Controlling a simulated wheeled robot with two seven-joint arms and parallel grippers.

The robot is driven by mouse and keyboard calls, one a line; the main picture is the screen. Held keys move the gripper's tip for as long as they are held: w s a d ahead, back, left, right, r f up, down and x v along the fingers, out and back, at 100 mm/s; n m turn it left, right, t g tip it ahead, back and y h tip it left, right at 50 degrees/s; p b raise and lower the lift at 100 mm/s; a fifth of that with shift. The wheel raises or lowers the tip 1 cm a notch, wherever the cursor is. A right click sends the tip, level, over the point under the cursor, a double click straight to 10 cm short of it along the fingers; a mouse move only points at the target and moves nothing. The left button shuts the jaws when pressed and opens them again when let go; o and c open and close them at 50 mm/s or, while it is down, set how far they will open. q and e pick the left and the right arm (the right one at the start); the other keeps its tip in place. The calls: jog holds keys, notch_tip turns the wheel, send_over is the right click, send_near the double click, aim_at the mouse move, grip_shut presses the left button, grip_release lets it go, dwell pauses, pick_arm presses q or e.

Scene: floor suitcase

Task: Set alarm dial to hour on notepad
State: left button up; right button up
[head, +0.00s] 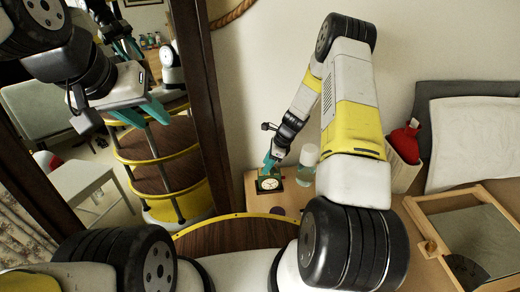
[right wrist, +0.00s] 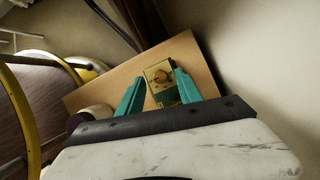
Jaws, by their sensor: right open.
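The alarm clock (head: 270,184), dark with a pale round face, stands on a small wooden table beside the wall in the head view. In the right wrist view the clock (right wrist: 166,97) shows a yellowish side with a round golden dial (right wrist: 160,77). My right gripper (head: 269,163) is just above the clock. Its teal fingers are apart on either side of the dial in the right wrist view (right wrist: 159,76), with nothing held; I cannot tell whether they touch it. My left gripper (head: 142,116) is open and empty at the upper left. I cannot make out a notepad.
A clear bottle with a white cap (head: 307,166) stands close right of the clock. A red object (head: 405,143) sits in a pale holder farther right. A wood-framed panel (head: 475,240) and white pillow (head: 475,140) lie at right. A dark-framed mirror (head: 213,120) stands left.

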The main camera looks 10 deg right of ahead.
jog(key=shift+w+a+f, duration=0.1)
jog(key=shift+a+f, duration=0.15)
jog(key=shift+f, duration=0.45)
grip_shut()
